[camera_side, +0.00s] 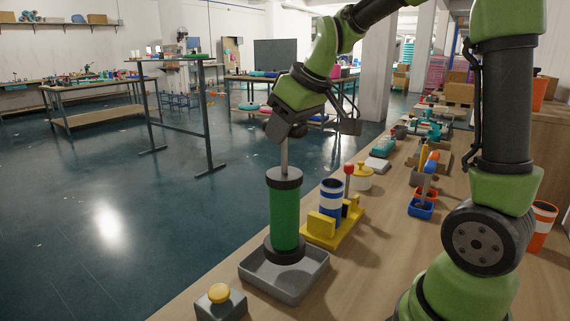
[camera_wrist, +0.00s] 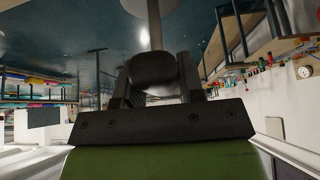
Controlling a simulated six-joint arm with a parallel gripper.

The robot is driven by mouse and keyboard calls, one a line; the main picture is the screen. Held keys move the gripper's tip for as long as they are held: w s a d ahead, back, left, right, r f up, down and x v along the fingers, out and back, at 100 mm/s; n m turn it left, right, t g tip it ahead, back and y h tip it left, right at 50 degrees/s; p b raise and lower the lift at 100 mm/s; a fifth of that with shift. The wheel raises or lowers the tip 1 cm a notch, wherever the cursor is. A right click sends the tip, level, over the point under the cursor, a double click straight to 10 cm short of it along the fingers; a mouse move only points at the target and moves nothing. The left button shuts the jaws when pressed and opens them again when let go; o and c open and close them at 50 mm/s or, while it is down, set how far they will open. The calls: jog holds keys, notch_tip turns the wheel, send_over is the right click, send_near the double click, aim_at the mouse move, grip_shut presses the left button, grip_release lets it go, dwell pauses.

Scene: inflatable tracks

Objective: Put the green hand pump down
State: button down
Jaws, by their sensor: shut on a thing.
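The green hand pump (camera_side: 285,218) stands upright over the grey tray (camera_side: 310,278) near the table's front edge. Its dark base is within the tray's rim and appears to rest on the tray floor. My gripper (camera_side: 283,134) is shut at the top of the pump's metal rod, above the green body. In the wrist view my gripper (camera_wrist: 155,75) is closed around the top of the pump, with the rod (camera_wrist: 154,25) running away beyond it. The pump's handle is mostly hidden by the fingers, and the green body is not visible there.
A yellow stand (camera_side: 335,228) with a blue-and-white striped cylinder (camera_side: 330,201) is just right of the pump. A blue bin (camera_side: 421,209) and other tools line the table further back.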

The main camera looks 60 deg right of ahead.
aim_at(285, 172)
jog(key=shift+f, duration=2.25)
jog(key=shift+f, duration=0.15)
jog(key=c, duration=0.7)
grip_release()
jog(key=shift+c, duration=0.2)
